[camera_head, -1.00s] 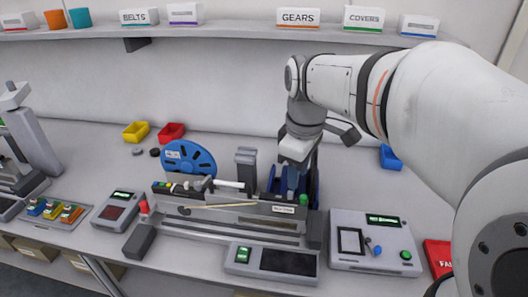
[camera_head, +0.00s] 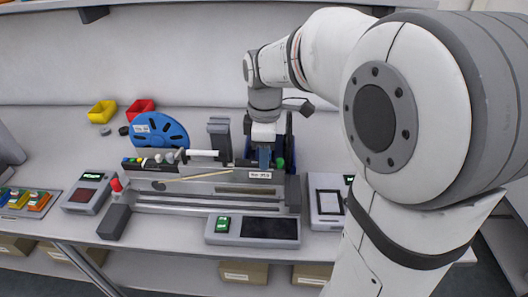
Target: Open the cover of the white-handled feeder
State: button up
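The feeder (camera_head: 215,187) is a grey long unit on the bench with a blue reel (camera_head: 160,131) at its left end. A white bar-like handle (camera_head: 202,153) sticks out on its top, left of a dark upright block (camera_head: 219,137). A thin tan rod lies along its front side. My gripper (camera_head: 265,157) points down over the right end of the feeder, right of the white handle and apart from it. Its fingertips are small and partly hidden, so I cannot tell if they are open. A blue part and a green knob (camera_head: 280,163) are beside it.
A control box (camera_head: 252,229) stands in front of the feeder. Another box (camera_head: 328,200) is at right, partly behind my arm. Yellow bin (camera_head: 102,111) and red bin (camera_head: 140,108) sit at the back left. A red-topped post (camera_head: 116,185) stands at the feeder's left end.

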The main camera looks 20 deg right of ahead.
grip_shut()
dwell(0.3)
dwell(0.3)
